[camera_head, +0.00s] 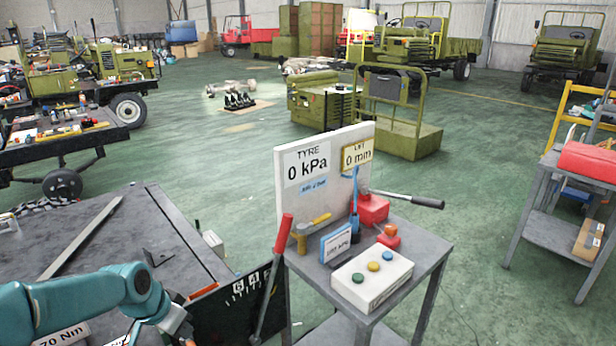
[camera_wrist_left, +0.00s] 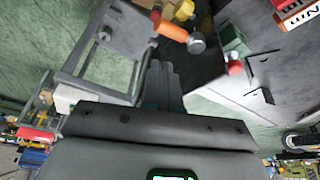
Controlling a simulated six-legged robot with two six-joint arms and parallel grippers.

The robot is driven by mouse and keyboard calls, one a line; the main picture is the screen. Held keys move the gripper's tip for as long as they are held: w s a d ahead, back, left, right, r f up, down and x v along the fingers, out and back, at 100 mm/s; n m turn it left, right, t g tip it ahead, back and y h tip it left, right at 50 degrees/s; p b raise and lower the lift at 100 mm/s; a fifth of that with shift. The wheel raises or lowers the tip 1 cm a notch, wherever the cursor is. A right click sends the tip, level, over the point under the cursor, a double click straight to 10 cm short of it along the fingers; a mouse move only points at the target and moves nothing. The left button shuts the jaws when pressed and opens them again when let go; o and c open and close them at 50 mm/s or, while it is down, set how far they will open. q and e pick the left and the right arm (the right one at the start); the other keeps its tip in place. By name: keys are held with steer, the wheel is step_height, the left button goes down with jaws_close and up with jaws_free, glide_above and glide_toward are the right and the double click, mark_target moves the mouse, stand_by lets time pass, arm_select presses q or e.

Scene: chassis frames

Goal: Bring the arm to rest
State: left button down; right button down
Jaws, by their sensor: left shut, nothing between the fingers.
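My left arm (camera_head: 85,300) is teal and reaches in from the lower left of the head view, over the grey workbench (camera_head: 185,225). My left gripper (camera_head: 187,342) is at the bottom edge there, mostly cut off. In the left wrist view the two dark fingers of the gripper (camera_wrist_left: 163,80) lie together, shut, with nothing held. An orange-handled item (camera_wrist_left: 172,32) appears beyond the fingertips in that view, and a red knob (camera_wrist_left: 234,67) is to their right; contact is not seen. My right gripper is in neither view.
A dark panel with digits (camera_head: 235,305) and a red-handled lever (camera_head: 283,235) stand close right of the gripper. A small table holds a white gauge board (camera_head: 290,205) and a button box (camera_head: 372,278). A grey cart (camera_head: 545,225) stands at right. Green floor (camera_head: 210,150) is open behind.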

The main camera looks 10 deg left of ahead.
arm_select(q)
steer(key=s+d+f+n+g+h, duration=0.1)
steer(key=s+d+f, duration=0.3)
steer(key=d+f, duration=0.25)
steer(key=s+d+f+n+g+h, duration=0.1)
steer(key=s+d+f, duration=0.35)
steer(key=f, duration=0.35)
steer(key=s+d+f+n, duration=0.2)
steer(key=s+d+f, duration=0.2)
steer(key=d+f, duration=0.3)
steer(key=s+d+f+n+g, duration=0.1)
steer(key=s+d+f, duration=0.2)
steer(key=s, duration=0.6)
steer(key=shift+d+f+h, duration=0.2)
steer(key=shift+f+h, duration=0.1)
steer(key=shift+f, duration=0.2)
steer(key=shift+s, duration=0.1)
